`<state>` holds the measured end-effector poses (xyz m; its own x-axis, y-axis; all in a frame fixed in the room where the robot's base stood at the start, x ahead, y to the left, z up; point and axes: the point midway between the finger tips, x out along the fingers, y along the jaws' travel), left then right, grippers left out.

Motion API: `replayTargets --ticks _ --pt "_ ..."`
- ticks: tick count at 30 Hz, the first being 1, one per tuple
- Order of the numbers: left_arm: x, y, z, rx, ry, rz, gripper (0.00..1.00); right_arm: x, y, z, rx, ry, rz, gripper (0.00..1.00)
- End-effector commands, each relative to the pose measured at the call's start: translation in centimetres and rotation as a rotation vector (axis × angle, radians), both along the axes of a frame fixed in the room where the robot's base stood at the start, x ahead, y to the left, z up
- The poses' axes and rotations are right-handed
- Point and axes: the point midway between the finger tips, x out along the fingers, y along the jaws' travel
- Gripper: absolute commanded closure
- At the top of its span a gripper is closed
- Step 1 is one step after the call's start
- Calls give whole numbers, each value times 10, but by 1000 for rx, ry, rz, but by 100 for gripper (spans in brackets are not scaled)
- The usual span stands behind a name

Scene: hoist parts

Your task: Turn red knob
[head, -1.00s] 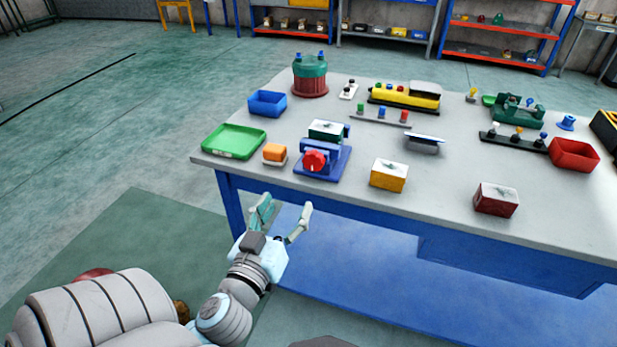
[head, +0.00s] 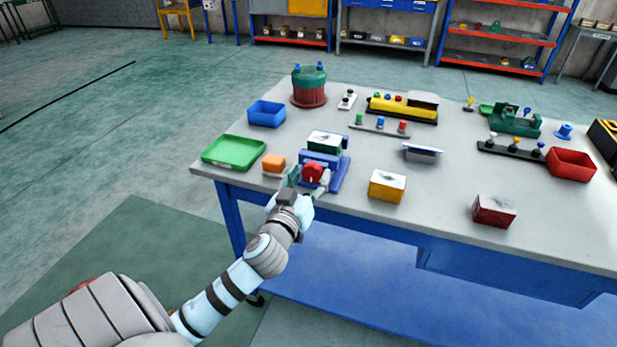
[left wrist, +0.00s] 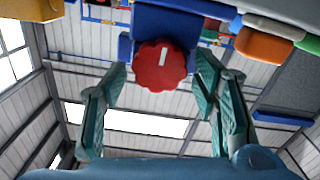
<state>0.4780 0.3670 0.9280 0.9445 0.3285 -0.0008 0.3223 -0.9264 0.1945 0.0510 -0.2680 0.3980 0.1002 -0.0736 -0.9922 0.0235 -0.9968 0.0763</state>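The red knob (head: 313,172) is on the front of a blue fixture (head: 341,178) near the table's front edge. In the left wrist view, the red knob (left wrist: 161,66) has a scalloped rim and a white mark, and sits on a blue block (left wrist: 166,24). My left gripper (head: 308,181) is at the front of the knob. In the left wrist view, its fingers (left wrist: 162,73) are open, one on each side of the knob, with small gaps seeming to show. My right gripper is not in view.
An orange block (head: 273,161) and a green tray (head: 233,152) lie left of the fixture. A yellow box (head: 387,187) and a dark red box (head: 494,211) stand to its right. The table's front edge runs below my left gripper.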

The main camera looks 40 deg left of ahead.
Motion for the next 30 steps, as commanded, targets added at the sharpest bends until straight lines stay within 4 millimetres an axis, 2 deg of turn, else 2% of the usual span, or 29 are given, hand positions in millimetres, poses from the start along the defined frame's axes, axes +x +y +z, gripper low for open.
replayTargets --ticks 1,6,17,30 --pt "0 0 0 0 0 0 59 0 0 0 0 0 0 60" --pt "0 0 0 0 0 0 86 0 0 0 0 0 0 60" --pt "0 0 1 41 14 1 86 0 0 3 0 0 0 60" --pt "0 -1 2 328 114 2 86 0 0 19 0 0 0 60"
